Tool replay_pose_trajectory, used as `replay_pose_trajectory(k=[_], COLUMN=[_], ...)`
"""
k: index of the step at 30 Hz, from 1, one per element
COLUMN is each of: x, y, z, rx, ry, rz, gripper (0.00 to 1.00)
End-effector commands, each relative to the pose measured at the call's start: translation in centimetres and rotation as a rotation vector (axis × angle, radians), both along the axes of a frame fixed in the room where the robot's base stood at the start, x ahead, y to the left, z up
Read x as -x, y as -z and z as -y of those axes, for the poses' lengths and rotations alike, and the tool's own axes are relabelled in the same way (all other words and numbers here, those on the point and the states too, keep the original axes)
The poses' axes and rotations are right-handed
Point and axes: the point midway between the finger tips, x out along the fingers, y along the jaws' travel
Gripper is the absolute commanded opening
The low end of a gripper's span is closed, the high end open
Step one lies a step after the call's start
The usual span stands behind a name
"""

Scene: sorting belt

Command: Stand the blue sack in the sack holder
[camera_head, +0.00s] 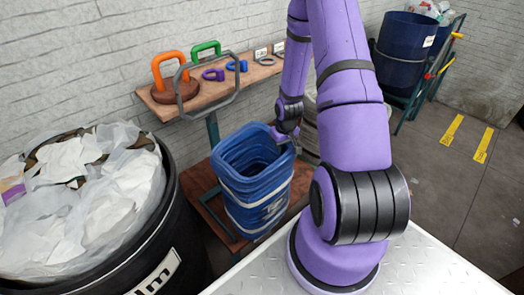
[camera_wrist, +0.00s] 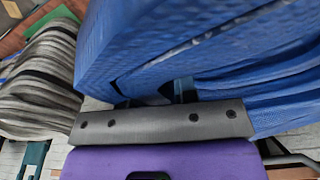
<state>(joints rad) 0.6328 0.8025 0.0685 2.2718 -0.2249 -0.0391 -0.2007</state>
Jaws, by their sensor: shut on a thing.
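The blue sack (camera_head: 258,190) has an open top and pale bands. It stands roughly upright over a reddish-brown platform (camera_head: 216,222); whether its bottom touches the platform is unclear. A grey metal hoop (camera_head: 239,78) above and left of the sack appears to be part of the sack holder, as does the green post (camera_head: 213,130). The sack's mouth is below the hoop, not visibly hung on it. My gripper (camera_head: 284,136) is shut on the sack's right rim. In the wrist view, blue folds (camera_wrist: 200,50) fill the space beyond the gripper (camera_wrist: 165,100); the fingertips are mostly hidden.
A black bin (camera_head: 165,235) full of pale waste stands at left. A wooden shelf (camera_head: 215,88) along the wall carries orange, green, purple and blue handled pieces. Grey striped folded material (camera_wrist: 40,75) lies left of my gripper.

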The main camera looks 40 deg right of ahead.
Motion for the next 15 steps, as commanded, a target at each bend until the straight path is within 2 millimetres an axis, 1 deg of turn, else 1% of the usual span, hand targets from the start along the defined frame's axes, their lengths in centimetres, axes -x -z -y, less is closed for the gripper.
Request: replay_pose_trajectory(k=[1,6,9,12,15], x=[-1.3,-5.0,-6.4,-7.2,-7.7], y=[0.1,0.5,0.6,0.7,0.7], z=[-0.1,-0.1,-0.1,-0.1,-0.2], rx=[0.001,0.001,0.000,0.000,0.000], ry=[-0.003,-0.002,-0.001,0.000,0.000], rz=[0.002,0.002,0.001,0.000,0.000], gripper=[0.00,0.00,0.00,0.00,0.00])
